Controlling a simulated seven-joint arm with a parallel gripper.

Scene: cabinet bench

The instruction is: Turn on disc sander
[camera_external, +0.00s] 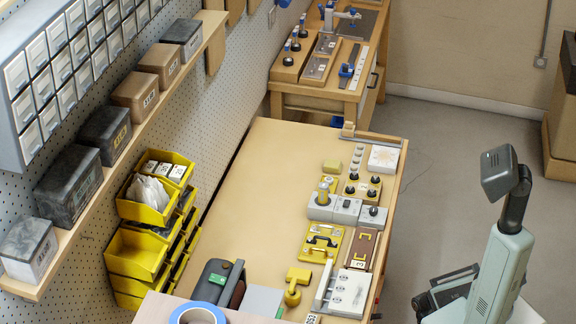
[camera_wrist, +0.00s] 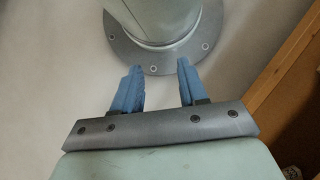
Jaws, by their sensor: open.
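What looks like the disc sander (camera_external: 218,284) is a dark grey machine with a green patch on top, at the bottom of the external view, near the front end of the bench. Its lower part is cut off or hidden, and I cannot make out its switch clearly. My gripper (camera_wrist: 157,68) shows in the wrist view with two blue fingers apart and nothing between them. It points toward my own round base flange. In the external view my arm stands at the right, off the bench and well away from the sander.
The bench top (camera_external: 262,180) is clear in its middle. Switch boxes (camera_external: 347,210), yellow-plated fixtures (camera_external: 322,243) and a yellow tool (camera_external: 296,286) line its right side. Yellow bins (camera_external: 137,252) stand at its left. A blue tape roll (camera_external: 197,315) lies at the bottom edge.

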